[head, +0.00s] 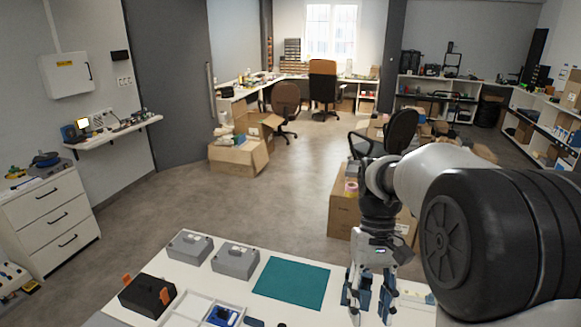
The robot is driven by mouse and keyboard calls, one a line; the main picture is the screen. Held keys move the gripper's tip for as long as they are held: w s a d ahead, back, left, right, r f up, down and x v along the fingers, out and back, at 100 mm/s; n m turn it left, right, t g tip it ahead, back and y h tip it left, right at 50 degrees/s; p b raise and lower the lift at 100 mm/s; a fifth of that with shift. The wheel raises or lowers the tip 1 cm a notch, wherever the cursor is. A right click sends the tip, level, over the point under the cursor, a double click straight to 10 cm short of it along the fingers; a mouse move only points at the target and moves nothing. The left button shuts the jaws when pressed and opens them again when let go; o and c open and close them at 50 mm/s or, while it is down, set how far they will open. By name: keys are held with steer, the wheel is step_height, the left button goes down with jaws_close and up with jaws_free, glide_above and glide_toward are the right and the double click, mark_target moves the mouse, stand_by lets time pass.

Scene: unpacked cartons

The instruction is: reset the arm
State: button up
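My gripper (369,302) hangs pointing down over the right part of the white table, to the right of the teal mat (291,283). Its fingers are spread apart, with blue parts on them, and I see nothing held between them. My arm comes in from the right edge and covers much of the right side. The height of the fingertips above the table is hard to tell.
On the white table (245,291) stand two grey boxes (189,248) (236,261), a black box with orange clips (147,296), and a white divided tray (195,308) with a blue item (222,316). Open cartons (238,158) stand on the floor beyond.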

steer(key=s+r+t, duration=0.2)
steer(key=s+t, duration=0.2)
steer(key=s, duration=0.4)
steer(key=s+a+r+t, duration=0.1)
steer(key=s+r+t, duration=0.2)
steer(key=s, duration=0.6)
steer(key=shift+t+h, duration=0.3)
steer(key=shift+t, duration=1)
steer(key=shift+s+a, duration=0.1)
